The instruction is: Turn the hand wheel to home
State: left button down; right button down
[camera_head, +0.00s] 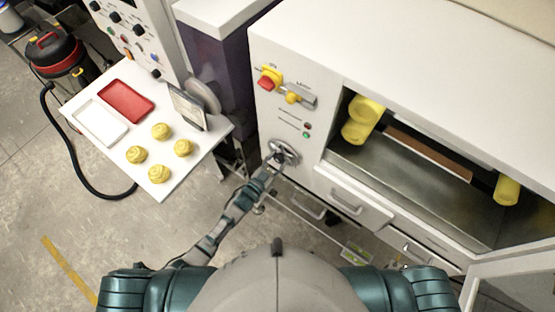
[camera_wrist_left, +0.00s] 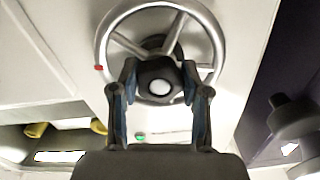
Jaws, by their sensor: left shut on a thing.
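The hand wheel (camera_head: 285,151) is a grey metal ring with spokes on the front panel of the white machine. In the left wrist view the wheel (camera_wrist_left: 205,30) fills the upper middle, with a small red mark (camera_wrist_left: 99,68) on its rim at the left. My left gripper (camera_head: 277,158) reaches the wheel. In the wrist view its two fingers (camera_wrist_left: 159,88) stand on either side of the dark central hub (camera_wrist_left: 158,72) with a pale round cap, and are shut on it. My right gripper is not in view.
Above the wheel are a red and yellow switch (camera_head: 268,80), a yellow-handled latch (camera_head: 297,97) and small indicator lights (camera_head: 306,130). Right is an open bay with yellow cylinders (camera_head: 360,122). Left is a white table (camera_head: 166,192) with trays and yellow round items. Drawer handles (camera_head: 346,203) sit below.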

pick_arm(q)
jog(key=shift+n, duration=1.3)
jog(key=n, duration=0.2)
jog(key=shift+n+p, duration=0.3)
jog(key=shift+p, duration=0.1)
jog(key=n, duration=0.4)
jog(key=shift+d+n, duration=0.1)
jog(key=shift+n, duration=0.2)
jog(key=n+b, duration=0.1)
jog(key=n, duration=0.3)
jog(key=shift+n, duration=0.3)
jog(key=n+b, duration=0.2)
jog(key=n, duration=0.3)
jog(key=shift+s+r+n+b, duration=0.1)
jog(key=shift+n+b, duration=0.25)
jog(key=shift+n, duration=0.05)
jog(key=c, duration=0.5)
grip_release()
jog(key=shift+c, duration=0.2)
